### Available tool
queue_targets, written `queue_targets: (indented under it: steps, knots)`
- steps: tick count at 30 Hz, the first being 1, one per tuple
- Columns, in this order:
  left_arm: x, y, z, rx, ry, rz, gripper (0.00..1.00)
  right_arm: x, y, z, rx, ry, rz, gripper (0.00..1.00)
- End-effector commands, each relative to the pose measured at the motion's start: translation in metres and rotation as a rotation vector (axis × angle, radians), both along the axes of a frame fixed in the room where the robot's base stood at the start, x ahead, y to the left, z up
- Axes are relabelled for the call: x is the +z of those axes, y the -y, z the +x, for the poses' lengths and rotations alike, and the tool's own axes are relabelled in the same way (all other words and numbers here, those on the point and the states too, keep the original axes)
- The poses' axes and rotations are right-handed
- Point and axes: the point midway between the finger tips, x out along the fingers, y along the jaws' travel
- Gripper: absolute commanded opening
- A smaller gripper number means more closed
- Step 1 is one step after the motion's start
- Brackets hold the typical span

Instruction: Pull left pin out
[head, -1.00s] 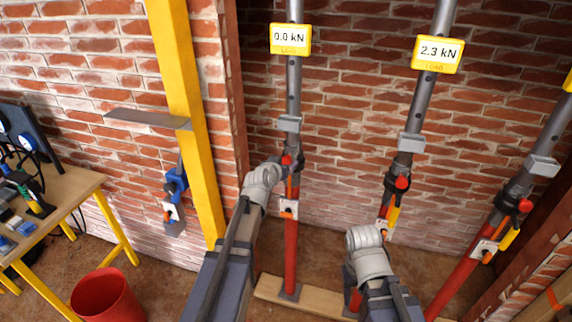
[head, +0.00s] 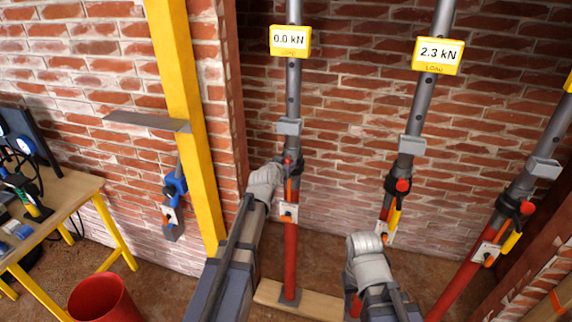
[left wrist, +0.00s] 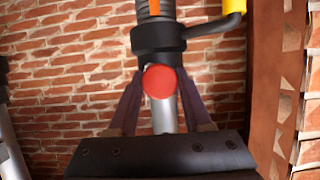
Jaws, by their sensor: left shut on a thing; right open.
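The left prop (head: 291,232) stands upright, a grey tube over a red one, with a yellow load display (head: 290,41) reading 0.0 kN. Its left pin has a round red knob (left wrist: 159,82), seen in the left wrist view below a black collar (left wrist: 157,41). My left gripper (head: 283,166) is at the collar and hides the knob in the head view. In the left wrist view its two fingers (left wrist: 158,98) are shut on the red knob. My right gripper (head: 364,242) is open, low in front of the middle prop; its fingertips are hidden.
The middle prop (head: 412,145) reads 2.3 kN and has its own red-knobbed pin (head: 403,185). A third prop (head: 517,190) leans at the right. A yellow post (head: 183,110) stands left of the left prop. A bench (head: 62,203) and red bucket (head: 104,299) are at far left.

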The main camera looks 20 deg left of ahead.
Motion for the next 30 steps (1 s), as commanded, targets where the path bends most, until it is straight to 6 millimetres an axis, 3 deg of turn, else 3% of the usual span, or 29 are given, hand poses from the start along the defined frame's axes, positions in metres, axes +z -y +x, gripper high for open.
queue_targets:
  steps: [6, 30]
  knots:
    - [0.0000, 0.0000, 0.0000, 0.000, 0.000, 0.000, 0.00, 0.0000, 0.0000, 0.0000, 0.000, 0.000, 0.000, 0.50]
    - [0.0000, -0.0001, 0.0000, 0.000, 0.000, 0.000, 0.00, 0.0000, 0.0000, 0.0000, 0.000, 0.000, 0.000, 0.50]
